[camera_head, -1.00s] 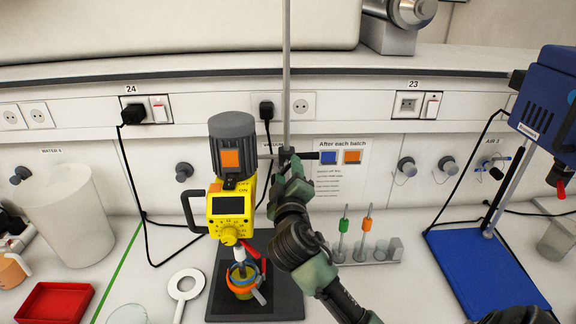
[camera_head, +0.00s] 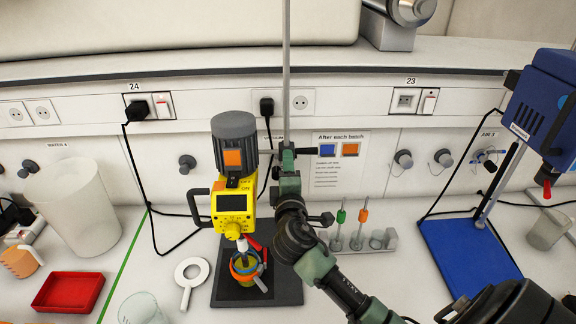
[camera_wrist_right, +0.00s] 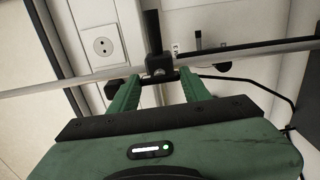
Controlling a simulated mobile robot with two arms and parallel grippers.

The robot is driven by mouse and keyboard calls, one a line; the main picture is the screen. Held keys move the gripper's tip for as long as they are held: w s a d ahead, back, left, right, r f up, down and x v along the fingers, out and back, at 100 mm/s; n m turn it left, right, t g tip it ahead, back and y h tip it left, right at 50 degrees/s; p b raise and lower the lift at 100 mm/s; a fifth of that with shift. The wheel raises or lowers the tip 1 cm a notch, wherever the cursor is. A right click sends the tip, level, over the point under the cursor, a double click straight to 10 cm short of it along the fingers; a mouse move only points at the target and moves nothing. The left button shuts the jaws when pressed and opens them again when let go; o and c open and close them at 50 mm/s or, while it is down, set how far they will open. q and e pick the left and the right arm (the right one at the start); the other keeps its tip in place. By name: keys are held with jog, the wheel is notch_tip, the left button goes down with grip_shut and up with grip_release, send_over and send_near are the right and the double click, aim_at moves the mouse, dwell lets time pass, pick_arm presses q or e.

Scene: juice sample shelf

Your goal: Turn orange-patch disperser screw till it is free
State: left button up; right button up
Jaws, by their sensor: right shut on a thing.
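The yellow disperser (camera_head: 235,205) has a grey motor top with an orange patch (camera_head: 233,158). It hangs beside a tall metal stand rod (camera_head: 286,80), its shaft reaching into a vessel (camera_head: 243,272). A black clamp (camera_wrist_right: 159,65) sits on the rod in the right wrist view. My right gripper (camera_head: 287,162) is at this clamp, beside the motor. In the wrist view its green fingers (camera_wrist_right: 160,82) are either side of the clamp's near end, shut on the screw there. The screw is mostly hidden, so its turn cannot be read. My left gripper is out of view.
A blue-based stand with a blue device (camera_head: 545,110) is at the right. A small rack with green- and orange-topped tools (camera_head: 362,216) stands right of the disperser.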

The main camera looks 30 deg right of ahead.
jog(key=shift+f, duration=0.1)
dwell(0.3)
jog(key=o, duration=1.4)
jog(key=shift+c, duration=0.2)
jog(key=b+v, duration=0.3)
jog(key=v, duration=0.5)
